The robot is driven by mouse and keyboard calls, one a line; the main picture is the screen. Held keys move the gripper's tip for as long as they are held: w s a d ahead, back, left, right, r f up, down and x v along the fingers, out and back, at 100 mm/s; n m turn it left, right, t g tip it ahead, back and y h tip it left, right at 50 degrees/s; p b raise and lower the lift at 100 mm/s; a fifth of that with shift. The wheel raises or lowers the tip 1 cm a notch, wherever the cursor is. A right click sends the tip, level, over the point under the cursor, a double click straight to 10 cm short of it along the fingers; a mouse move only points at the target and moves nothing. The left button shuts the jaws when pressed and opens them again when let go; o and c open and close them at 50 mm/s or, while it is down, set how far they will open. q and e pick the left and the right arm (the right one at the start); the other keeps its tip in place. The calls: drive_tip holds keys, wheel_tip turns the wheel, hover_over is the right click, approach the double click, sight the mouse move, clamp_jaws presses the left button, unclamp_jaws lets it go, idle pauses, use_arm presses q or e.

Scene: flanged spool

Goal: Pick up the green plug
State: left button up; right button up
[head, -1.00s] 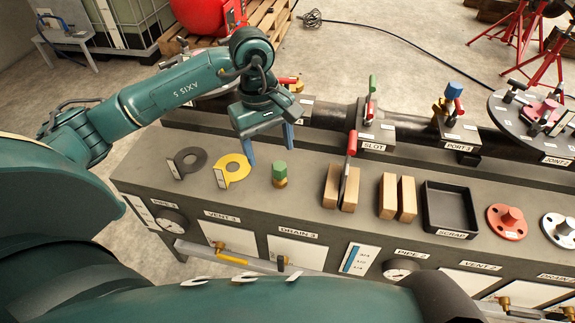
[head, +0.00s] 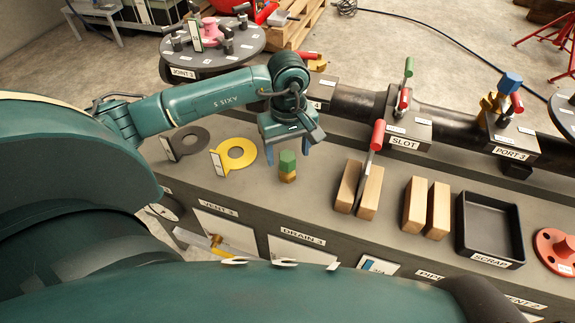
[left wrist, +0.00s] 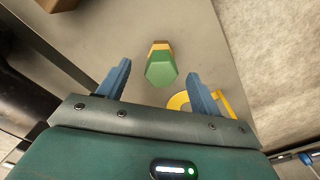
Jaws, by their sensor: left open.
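The green plug (head: 288,161) has a green hexagonal top on a brass-yellow lower part and stands upright on the grey bench top. In the left wrist view the green plug (left wrist: 161,68) lies ahead of the fingertips, between their lines. My left gripper (head: 289,155) is open and empty, with its blue fingers pointing down behind and above the plug. In the left wrist view the left gripper (left wrist: 160,78) has its fingers spread, and neither appears to touch the plug. My right gripper is not in view.
A yellow ring plate (head: 238,155) and a dark ring plate (head: 190,140) lie left of the plug. Wooden blocks holding a red-handled tool (head: 376,140) stand to the right, before a black scrap tray (head: 490,228). A dark pipe (head: 350,103) runs behind. Bare bench surrounds the plug.

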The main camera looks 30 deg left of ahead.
sight(287, 166)
use_arm(q)
drive_tip(key=shift+f, duration=2.75)
drive_tip(key=shift+c, duration=0.4)
drive_tip(key=c, duration=1.1)
drive_tip(key=shift+c, duration=0.2)
